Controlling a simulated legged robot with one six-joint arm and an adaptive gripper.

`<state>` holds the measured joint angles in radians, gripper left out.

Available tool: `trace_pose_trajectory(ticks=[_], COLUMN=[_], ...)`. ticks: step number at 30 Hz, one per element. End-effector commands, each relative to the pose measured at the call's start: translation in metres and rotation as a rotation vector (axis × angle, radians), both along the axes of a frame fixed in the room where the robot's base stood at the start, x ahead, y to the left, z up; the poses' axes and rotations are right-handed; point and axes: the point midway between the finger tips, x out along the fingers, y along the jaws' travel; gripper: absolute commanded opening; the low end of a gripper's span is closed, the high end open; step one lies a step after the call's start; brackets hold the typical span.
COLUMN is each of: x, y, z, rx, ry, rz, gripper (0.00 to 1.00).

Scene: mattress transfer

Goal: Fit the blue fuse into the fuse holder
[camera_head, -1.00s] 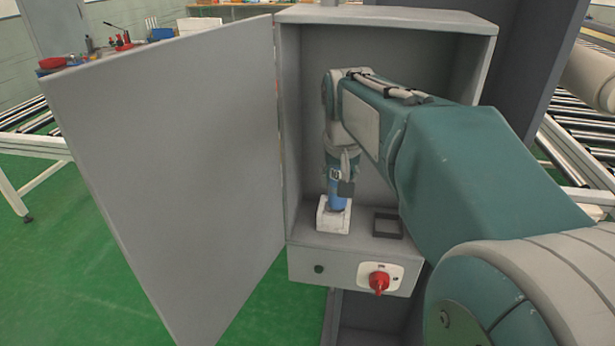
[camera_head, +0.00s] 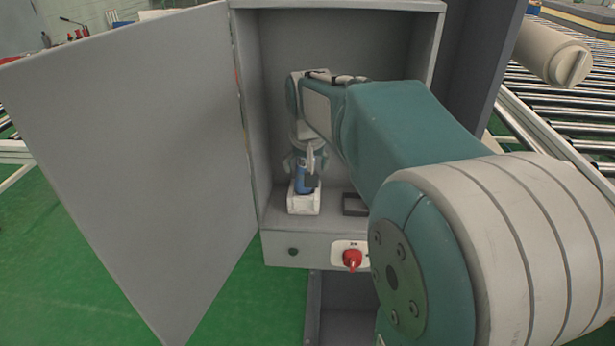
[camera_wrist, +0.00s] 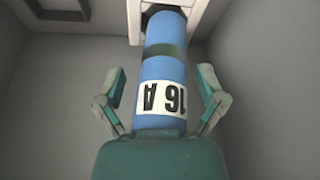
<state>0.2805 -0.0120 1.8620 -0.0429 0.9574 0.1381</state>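The blue fuse (camera_head: 304,180) stands at the white fuse holder (camera_head: 303,204) on the cabinet's ledge. In the wrist view the fuse (camera_wrist: 160,75) has a white "16 A" label and a dark band. Its far end reaches into the opening of the white holder (camera_wrist: 203,12); how deep it sits is hidden. My gripper (camera_wrist: 161,70) is open, with one finger on each side of the fuse and a visible gap to both. In the head view my gripper (camera_head: 309,165) is right over the fuse and partly covers it.
The grey cabinet (camera_head: 335,50) surrounds my arm, with its door (camera_head: 130,150) open to the left. A dark square frame (camera_head: 354,205) lies right of the holder; it also shows in the wrist view (camera_wrist: 62,8). A red rotary switch (camera_head: 352,258) is on the front below.

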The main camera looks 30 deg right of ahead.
Motion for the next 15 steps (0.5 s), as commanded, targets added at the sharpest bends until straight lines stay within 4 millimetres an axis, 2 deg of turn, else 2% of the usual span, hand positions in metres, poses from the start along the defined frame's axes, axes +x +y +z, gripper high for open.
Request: trace_pose_trajectory(ticks=[1, 5, 8, 15], x=[-0.005, -0.005, -0.006, -0.02], y=[0.006, 0.006, 0.007, 0.01], z=[-0.03, -0.03, -0.024, 0.016], rx=[0.025, 0.026, 0.026, 0.025], ry=[0.069, 0.068, 0.066, 0.06], rz=[0.005, 0.005, 0.005, 0.005], gripper=[0.9, 0.9, 0.9, 0.9])
